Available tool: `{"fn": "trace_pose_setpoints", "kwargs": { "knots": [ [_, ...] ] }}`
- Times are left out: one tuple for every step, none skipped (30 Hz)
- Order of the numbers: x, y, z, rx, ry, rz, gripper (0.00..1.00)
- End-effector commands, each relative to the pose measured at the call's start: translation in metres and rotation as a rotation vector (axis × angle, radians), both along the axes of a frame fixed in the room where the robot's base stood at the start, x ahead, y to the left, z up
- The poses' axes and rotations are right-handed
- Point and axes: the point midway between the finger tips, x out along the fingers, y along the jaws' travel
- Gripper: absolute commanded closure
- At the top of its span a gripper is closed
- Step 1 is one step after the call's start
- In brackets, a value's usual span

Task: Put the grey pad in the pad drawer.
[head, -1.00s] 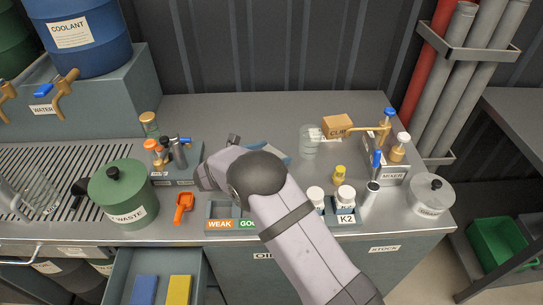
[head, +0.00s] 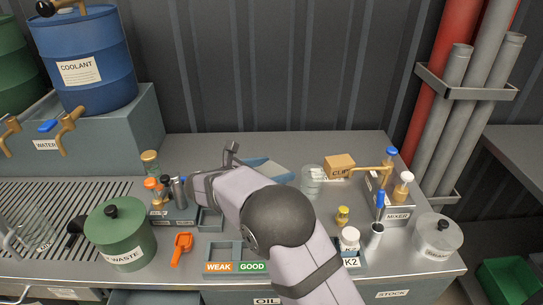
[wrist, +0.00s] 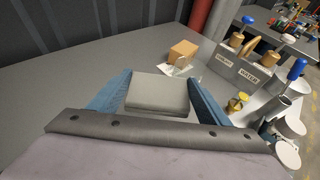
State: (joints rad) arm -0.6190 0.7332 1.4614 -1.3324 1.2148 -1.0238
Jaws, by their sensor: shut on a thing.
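The grey pad (wrist: 158,92) lies flat between the two blue fingers of my gripper (wrist: 160,78) in the wrist view. My gripper is shut on it, with a finger at each side. In the head view my gripper (head: 268,170) shows over the back middle of the bench, behind my arm, with the pad a pale grey patch between the blue fingers. Only the top edge of the open pad drawer (head: 160,297) shows at the bottom left of the head view; its inside is cut off.
The green waste pot (head: 120,238), orange scoop (head: 181,247) and bottle rack (head: 172,212) stand left. The WEAK/GOOD tray (head: 222,254) is in front. The clip box (head: 340,166), glass (head: 312,181) and mixer (head: 396,205) stand right. The bench's back strip is clear.

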Motion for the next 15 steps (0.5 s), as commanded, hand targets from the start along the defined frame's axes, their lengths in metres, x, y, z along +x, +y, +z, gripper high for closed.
{"fn": "trace_pose_setpoints", "kwargs": {
  "knots": [
    [0.000,0.000,0.004,0.001,-0.001,0.000,0.54],
    [0.000,0.000,0.006,0.001,-0.001,0.000,0.54],
    [0.000,0.000,0.009,0.000,-0.001,0.000,0.54],
    [0.000,0.000,0.012,0.000,-0.001,0.000,0.54],
    [0.000,0.000,0.016,0.000,-0.001,0.000,0.54],
    [0.000,0.000,0.020,0.000,-0.001,0.000,0.54],
    [0.000,0.000,0.024,0.000,-0.001,0.000,0.54],
    [0.000,0.000,0.028,0.000,-0.001,0.000,0.54],
    [0.000,0.000,0.034,0.000,-0.001,0.000,0.54],
    [0.000,0.000,0.038,0.000,-0.001,0.000,0.54],
    [0.000,0.000,0.042,0.000,-0.001,0.000,0.54],
    [0.000,0.000,0.046,0.000,-0.001,0.000,0.54],
    [0.000,0.000,0.049,0.000,-0.001,0.000,0.54],
    [0.000,0.000,0.052,-0.001,-0.001,0.000,0.54],
    [0.000,0.000,0.055,-0.001,-0.001,0.000,0.54]
  ]
}}
